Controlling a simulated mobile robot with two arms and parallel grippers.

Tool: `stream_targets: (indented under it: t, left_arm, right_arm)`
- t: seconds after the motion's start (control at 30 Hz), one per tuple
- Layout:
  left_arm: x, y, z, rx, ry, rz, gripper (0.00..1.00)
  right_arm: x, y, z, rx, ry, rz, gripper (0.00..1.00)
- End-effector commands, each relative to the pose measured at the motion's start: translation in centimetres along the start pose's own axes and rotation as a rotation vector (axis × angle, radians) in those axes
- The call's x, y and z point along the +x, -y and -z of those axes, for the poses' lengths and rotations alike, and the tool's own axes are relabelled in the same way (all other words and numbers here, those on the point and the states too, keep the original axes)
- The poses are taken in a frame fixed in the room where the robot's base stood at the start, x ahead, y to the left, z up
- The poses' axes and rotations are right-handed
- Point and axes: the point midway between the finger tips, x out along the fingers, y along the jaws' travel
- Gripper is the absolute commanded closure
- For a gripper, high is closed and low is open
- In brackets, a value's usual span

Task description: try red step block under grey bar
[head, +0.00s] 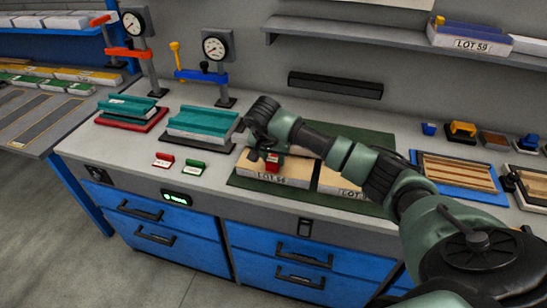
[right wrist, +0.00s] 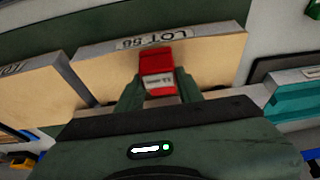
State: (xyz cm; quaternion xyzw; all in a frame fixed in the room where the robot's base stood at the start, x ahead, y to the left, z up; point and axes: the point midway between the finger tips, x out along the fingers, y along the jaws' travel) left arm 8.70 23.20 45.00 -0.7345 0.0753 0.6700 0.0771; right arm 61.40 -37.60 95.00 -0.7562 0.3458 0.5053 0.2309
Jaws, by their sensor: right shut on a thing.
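A red step block (head: 272,163) with a pale label is between the fingers of my right gripper (head: 262,158). In the right wrist view the red block (right wrist: 156,62) shows between the two green fingertips (right wrist: 160,88), near the lettered edge of a wood-coloured panel (right wrist: 205,72). The gripper is shut on the block. I cannot tell whether the block touches the panel (head: 290,172). A dark bar (head: 335,85) is fixed on the wall behind the bench; I cannot tell if it is the grey bar. My left gripper is not in view.
A second panel (head: 343,184) lies beside the first on the green mat (head: 375,150). Dial gauge stands (head: 216,55) and teal slabs (head: 202,121) are at the left. Small red (head: 163,160) and green (head: 194,165) signs stand near the front edge. A blue tray (head: 455,172) is at the right.

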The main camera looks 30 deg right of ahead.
Motion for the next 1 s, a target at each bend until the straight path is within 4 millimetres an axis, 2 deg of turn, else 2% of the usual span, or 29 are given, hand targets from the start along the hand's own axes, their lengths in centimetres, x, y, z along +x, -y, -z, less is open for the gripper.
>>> stream_targets:
  t: [1.0]
  left_arm:
    - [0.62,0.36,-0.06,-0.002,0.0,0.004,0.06]
  right_arm:
    - [0.69,0.01,-0.26,0.0,-0.001,0.0,1.0]
